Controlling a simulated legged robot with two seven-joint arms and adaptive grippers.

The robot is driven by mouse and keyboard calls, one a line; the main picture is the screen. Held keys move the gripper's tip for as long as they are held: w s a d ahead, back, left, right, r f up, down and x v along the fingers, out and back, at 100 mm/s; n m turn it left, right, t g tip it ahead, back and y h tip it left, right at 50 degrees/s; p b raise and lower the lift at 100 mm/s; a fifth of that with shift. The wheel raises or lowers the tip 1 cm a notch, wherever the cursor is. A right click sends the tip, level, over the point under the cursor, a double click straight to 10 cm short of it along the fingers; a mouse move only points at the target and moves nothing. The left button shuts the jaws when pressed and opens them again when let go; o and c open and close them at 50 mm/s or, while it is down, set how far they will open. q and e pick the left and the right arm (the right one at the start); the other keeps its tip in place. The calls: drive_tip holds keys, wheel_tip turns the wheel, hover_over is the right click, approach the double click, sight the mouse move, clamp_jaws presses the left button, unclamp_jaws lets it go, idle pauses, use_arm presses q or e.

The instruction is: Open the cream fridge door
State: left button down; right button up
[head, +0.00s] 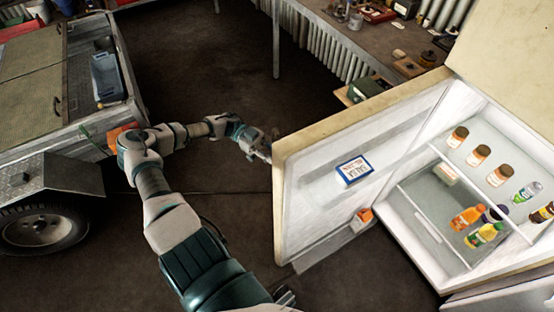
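The cream fridge door (362,160) stands wide open, swung out to the left of the fridge body (398,228). Its white inner side faces me, with a blue-framed sign and a small orange-and-white carton on it. My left arm reaches up from the bottom, bends at the elbow and runs right. My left gripper (262,150) is at the door's free edge, near its upper left corner. Its fingertips are small and partly hidden there, so contact and opening are unclear. A small dark part at the bottom edge may be my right gripper (285,298); most of it is cut off.
Inside the fridge are brown-lidded jars (479,155) and several bottles (467,218). A workbench (352,40) with tools stands behind the door. A trailer (60,90) with a wheel and a blue bin (107,77) is at left. Dark floor between them is clear.

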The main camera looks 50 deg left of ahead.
use_arm(q)
drive_tip(key=shift+f, duration=0.1)
drive_tip(key=c, duration=1)
unclamp_jaws()
drive_tip(key=a, duration=0.4)
drive_tip(key=s+a, duration=0.1)
drive_tip(key=a, duration=0.7)
drive_tip(key=shift+s+f, duration=0.1)
drive_tip(key=shift+s, duration=0.15)
